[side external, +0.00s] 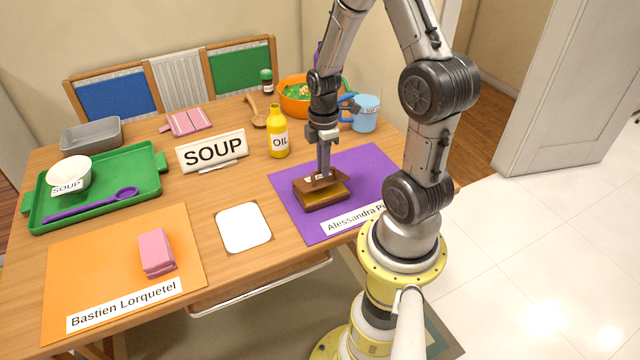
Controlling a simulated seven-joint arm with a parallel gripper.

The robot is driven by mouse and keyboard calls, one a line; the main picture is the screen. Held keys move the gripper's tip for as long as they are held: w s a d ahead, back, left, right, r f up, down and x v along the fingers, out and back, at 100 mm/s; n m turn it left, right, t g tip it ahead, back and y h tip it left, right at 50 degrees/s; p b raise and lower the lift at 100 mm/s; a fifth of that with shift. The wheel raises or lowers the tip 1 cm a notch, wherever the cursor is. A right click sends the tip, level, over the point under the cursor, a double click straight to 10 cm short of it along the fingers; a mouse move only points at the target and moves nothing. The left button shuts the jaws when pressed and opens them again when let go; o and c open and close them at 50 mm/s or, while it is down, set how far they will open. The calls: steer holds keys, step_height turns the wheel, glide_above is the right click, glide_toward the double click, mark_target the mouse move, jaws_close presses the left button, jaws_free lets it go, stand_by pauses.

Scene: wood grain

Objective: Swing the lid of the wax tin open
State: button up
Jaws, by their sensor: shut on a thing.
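The wax tin (323,203) is most likely the small brown box with a gold-coloured part, on the purple mat (290,215). Its brown top, the lid (303,183), looks tilted with a gap below it, showing the gold part. How far it is open is hard to tell. My gripper (323,174) points straight down onto the top of the tin. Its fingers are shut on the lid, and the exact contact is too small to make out.
An oil bottle (278,138), a SOUP sign (212,151), a blue mug (366,113) and an orange bowl (294,104) stand behind the tin. A white card (243,228) lies left of the mat. A green tray (130,172) and orange mat (105,265) are further left.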

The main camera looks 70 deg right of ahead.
steer(key=shift+w+d+r, duration=0.25)
steer(key=shift+d+r, duration=0.05)
steer(key=shift+w+d+r, duration=0.6)
steer(key=shift+w+d, duration=0.1)
stand_by(0.3)
steer(key=shift+w+d+r, duration=0.35)
steer(key=shift+w+d, duration=0.45)
steer(key=shift+w+d, duration=0.1)
steer(key=shift+d, duration=0.05)
